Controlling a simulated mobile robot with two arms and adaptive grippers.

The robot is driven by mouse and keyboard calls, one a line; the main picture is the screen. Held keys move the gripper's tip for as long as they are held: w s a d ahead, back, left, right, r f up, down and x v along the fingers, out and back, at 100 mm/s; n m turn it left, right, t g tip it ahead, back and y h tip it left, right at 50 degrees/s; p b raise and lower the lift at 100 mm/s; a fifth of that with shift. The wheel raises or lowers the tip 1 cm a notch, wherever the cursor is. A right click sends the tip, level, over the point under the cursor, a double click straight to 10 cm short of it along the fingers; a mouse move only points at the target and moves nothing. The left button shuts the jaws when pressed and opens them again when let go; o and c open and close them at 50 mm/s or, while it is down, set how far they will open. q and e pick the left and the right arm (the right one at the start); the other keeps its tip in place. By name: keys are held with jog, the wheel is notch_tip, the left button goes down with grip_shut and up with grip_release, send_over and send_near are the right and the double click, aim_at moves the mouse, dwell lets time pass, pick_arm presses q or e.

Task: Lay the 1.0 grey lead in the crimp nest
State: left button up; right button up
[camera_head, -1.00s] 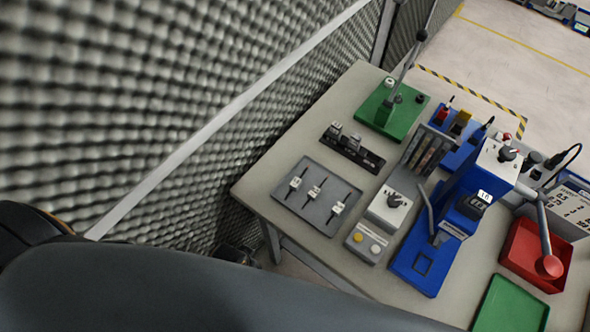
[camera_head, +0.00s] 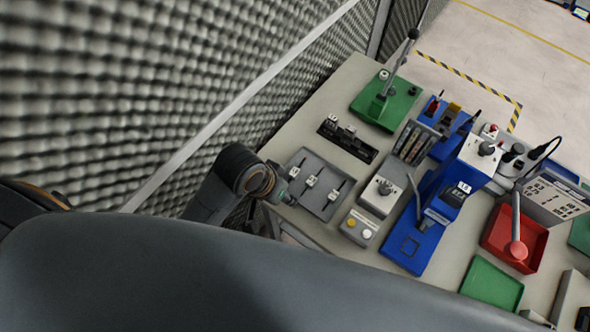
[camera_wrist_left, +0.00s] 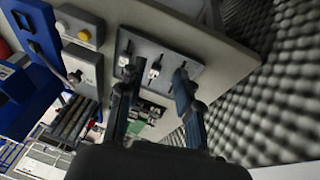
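Several short leads with white tags, among them a middle lead (camera_head: 311,181), lie on a grey tray (camera_head: 318,208). Their tags are too small to read, so I cannot tell which is the 1.0 grey one. A blue press (camera_head: 430,222) with a small display stands on the bench; I cannot make out its crimp nest clearly. My left gripper (camera_head: 287,197) is at the tray's near left edge. In the left wrist view its fingers (camera_wrist_left: 155,82) are apart, with tray and tagged leads (camera_wrist_left: 155,66) beyond them and nothing between them. My right gripper is out of view.
A grey box with a knob (camera_head: 380,194) and a button box (camera_head: 359,228) stand between tray and press. A black rack (camera_head: 347,146) and green-based lever tool (camera_head: 388,103) are behind. A foam wall (camera_head: 130,90) borders the left.

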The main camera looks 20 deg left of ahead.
pick_arm(q)
jog(key=w+d+g, duration=0.2)
jog(key=w+d, duration=0.1)
jog(key=w, duration=0.4)
jog(key=y, duration=0.3)
send_over(295, 171)
jog(key=shift+g, duration=0.4)
notch_tip(295, 171, down, 6)
jog(key=shift+f, duration=0.25)
notch_tip(295, 171, down, 5)
jog(key=shift+f+b, duration=0.15)
jog(key=shift+b, duration=0.3)
grip_shut()
